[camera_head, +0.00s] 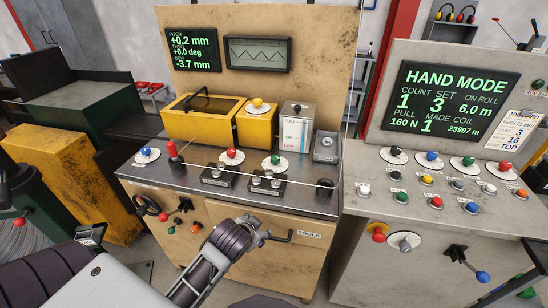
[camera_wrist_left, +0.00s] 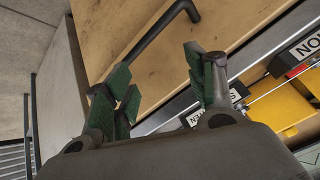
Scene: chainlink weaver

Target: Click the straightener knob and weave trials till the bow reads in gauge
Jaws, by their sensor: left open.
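The gauge screen (camera_head: 192,50) on the tan backboard reads +0.2 mm, +0.0 deg and -3.7 mm. Three knobs on white dials sit on the machine bench: blue (camera_head: 147,154), red (camera_head: 232,156) and green (camera_head: 275,161). Their labels are too small to read, so I cannot tell which is the straightener knob. My left gripper (camera_head: 254,234) is open and empty in front of the bench's front face, below the small black blocks. In the left wrist view its green-padded fingers (camera_wrist_left: 160,88) stand apart, near a dark bar handle (camera_wrist_left: 152,35). My right gripper is out of view.
The control console (camera_head: 400,52) at right shows HAND MODE, count 1, set 3, made 1, above several coloured buttons. A wire runs across the bench past small black blocks (camera_head: 267,183). A red-topped lever (camera_head: 173,158) stands up at the bench's left. A yellow box (camera_head: 205,118) sits behind.

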